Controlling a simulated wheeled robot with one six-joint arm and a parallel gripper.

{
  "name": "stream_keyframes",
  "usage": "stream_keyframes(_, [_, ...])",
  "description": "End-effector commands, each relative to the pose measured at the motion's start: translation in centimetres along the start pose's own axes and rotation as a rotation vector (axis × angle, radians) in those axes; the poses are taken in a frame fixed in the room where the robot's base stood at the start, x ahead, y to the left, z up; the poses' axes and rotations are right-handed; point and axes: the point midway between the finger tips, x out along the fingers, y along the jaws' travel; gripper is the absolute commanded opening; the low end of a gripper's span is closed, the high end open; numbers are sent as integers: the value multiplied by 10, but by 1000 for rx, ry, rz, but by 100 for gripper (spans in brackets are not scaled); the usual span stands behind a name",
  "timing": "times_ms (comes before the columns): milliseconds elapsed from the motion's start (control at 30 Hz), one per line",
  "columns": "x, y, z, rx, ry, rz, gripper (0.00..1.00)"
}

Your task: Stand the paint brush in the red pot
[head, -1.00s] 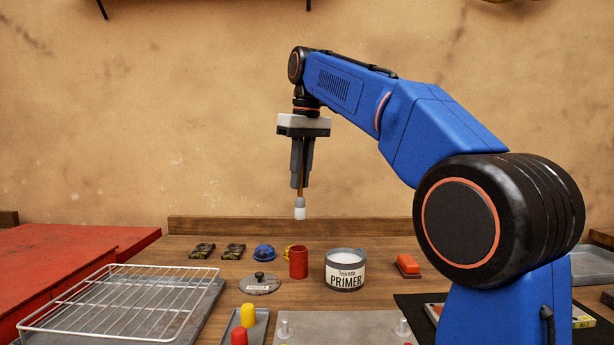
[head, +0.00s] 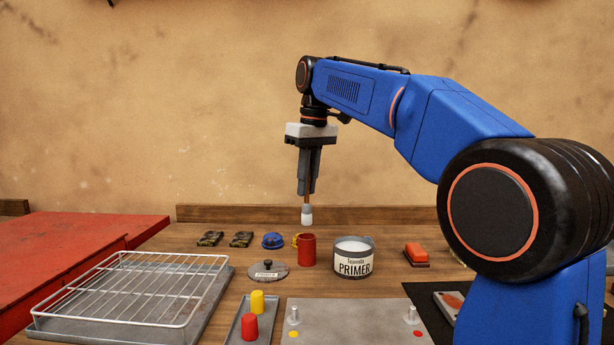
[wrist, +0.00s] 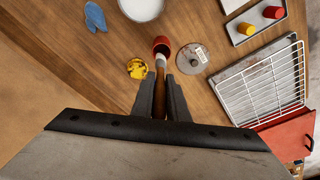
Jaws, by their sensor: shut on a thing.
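My gripper (head: 309,172) is shut on the paint brush (head: 307,214), which hangs upright with its pale bristle end down. The red pot (head: 307,250) stands on the wooden bench straight below the brush in the head view.
The primer can (head: 353,258) stands right of the pot, its lid (head: 268,271) to the left front. A yellow object (wrist: 137,69) sits close beside the pot. A wire rack (head: 130,287), a tray with red and yellow pieces (head: 249,315) and a red block (head: 416,255) lie around.

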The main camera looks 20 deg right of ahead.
Motion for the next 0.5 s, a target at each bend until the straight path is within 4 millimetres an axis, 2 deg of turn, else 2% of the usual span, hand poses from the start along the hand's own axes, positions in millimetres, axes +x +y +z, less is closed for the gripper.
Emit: stream_keyframes(500, [33, 0, 6, 0, 1, 0, 0])
